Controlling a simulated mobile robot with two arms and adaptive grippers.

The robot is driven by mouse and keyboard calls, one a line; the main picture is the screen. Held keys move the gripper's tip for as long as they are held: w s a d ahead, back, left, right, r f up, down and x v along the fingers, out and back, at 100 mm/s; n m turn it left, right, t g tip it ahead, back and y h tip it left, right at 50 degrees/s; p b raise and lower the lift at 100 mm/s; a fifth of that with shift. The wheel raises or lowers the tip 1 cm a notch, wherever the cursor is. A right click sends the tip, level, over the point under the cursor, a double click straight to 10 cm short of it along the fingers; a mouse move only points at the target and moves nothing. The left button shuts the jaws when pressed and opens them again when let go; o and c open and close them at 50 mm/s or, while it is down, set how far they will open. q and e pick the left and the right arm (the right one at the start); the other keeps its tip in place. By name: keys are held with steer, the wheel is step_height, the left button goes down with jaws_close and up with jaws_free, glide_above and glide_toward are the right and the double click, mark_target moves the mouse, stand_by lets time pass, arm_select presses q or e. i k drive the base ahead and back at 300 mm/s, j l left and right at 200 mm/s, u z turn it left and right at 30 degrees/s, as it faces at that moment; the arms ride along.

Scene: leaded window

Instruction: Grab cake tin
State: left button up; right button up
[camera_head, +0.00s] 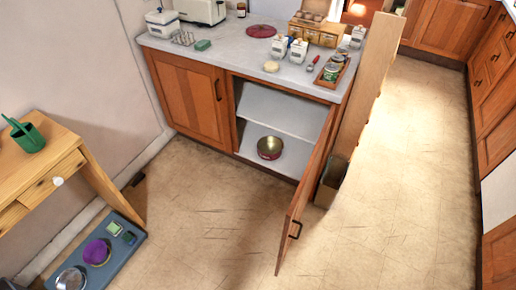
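A round tin, likely the cake tin (270,148), sits on the lower shelf inside the open cabinet (285,108). It has a gold-coloured inside or top and a dark reddish side; I cannot tell whether it has a lid. The right cabinet door (306,195) is swung wide open toward me, to the right of the tin. The left door (188,97) is shut. Neither of my grippers can be made out in this view.
The counter (228,45) above holds canisters, a dark red round plate (261,31) and a small tray. A wooden table (45,160) and a blue mat (125,245) with bowls are at left. A bin (330,182) stands behind the open door. Floor before the cabinet is clear.

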mark_target(269, 147)
steer(key=i+j+z, duration=0.1)
steer(key=i+j, duration=0.15)
steer(key=i+j+z, duration=0.1)
steer(key=j, duration=0.35)
steer(key=i+j+z, duration=0.15)
steer(key=i+j, duration=0.15)
steer(key=i+j+z, duration=0.1)
steer(key=j, duration=0.35)
steer(key=i+j+z, duration=0.1)
steer(key=i+j, duration=0.2)
steer(key=k+j, duration=0.05)
steer(key=j, duration=0.05)
